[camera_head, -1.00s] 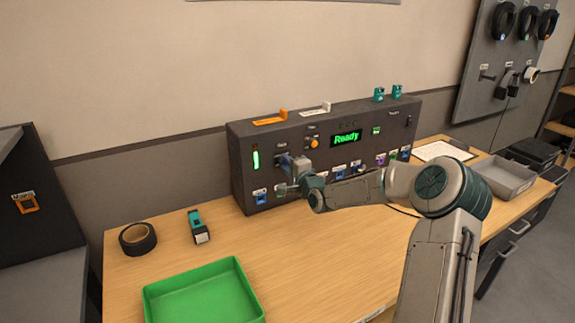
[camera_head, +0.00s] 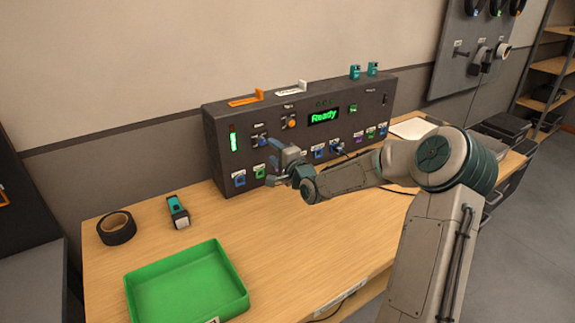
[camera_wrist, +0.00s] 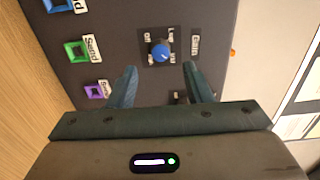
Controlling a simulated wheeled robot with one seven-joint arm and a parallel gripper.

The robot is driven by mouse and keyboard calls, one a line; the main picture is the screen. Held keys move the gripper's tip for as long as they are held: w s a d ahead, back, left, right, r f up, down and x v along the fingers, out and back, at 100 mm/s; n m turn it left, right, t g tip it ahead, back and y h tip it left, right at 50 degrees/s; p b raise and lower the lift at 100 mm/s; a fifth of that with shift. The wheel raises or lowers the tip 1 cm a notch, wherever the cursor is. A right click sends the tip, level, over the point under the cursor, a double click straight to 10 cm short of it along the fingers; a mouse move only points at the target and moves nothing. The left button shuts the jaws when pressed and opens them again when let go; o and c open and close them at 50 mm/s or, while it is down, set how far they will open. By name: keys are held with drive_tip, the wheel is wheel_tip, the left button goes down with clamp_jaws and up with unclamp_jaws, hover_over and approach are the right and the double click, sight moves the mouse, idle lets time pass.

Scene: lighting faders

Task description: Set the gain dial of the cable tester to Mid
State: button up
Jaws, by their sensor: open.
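The cable tester (camera_head: 215,135) is a dark grey box at the back of the wooden bench, with a green lit "Ready" display. Its gain dial (camera_wrist: 160,50) is a round blue knob in the wrist view, with a "Gain" label to its right and small position labels around it. The position its mark points to is too small to read surely. The dial also shows in the head view (camera_head: 259,141). My gripper (camera_head: 276,162) is open and empty in front of the panel. In the wrist view its fingertips (camera_wrist: 160,70) stand apart either side of the dial's line, clear of the knob.
Coloured sockets, one green (camera_wrist: 76,50), line the panel near the dial; an orange knob (camera_head: 292,124) is to its right. A green tray (camera_head: 187,287), a black tape roll (camera_head: 116,228) and a teal tool (camera_head: 178,211) are on the bench.

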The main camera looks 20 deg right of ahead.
drive_tip(key=v, duration=0.8)
drive_tip(key=shift+s, duration=0.1)
drive_tip(key=s+a+f+n+g+h+p, duration=0.25)
drive_tip(key=s+f+n+g+h, duration=0.2)
drive_tip(key=s+n+g, duration=0.25)
drive_tip(key=s+a+r+n+g, duration=0.1)
drive_tip(key=s+r+n+g, duration=0.2)
drive_tip(key=s, duration=1)
drive_tip(key=s+a+r+n+g+h+p, duration=0.1)
drive_tip(key=s+r+n+g, duration=0.3)
drive_tip(key=s, duration=1)
drive_tip(key=shift+s+r, duration=0.35)
idle(0.7)
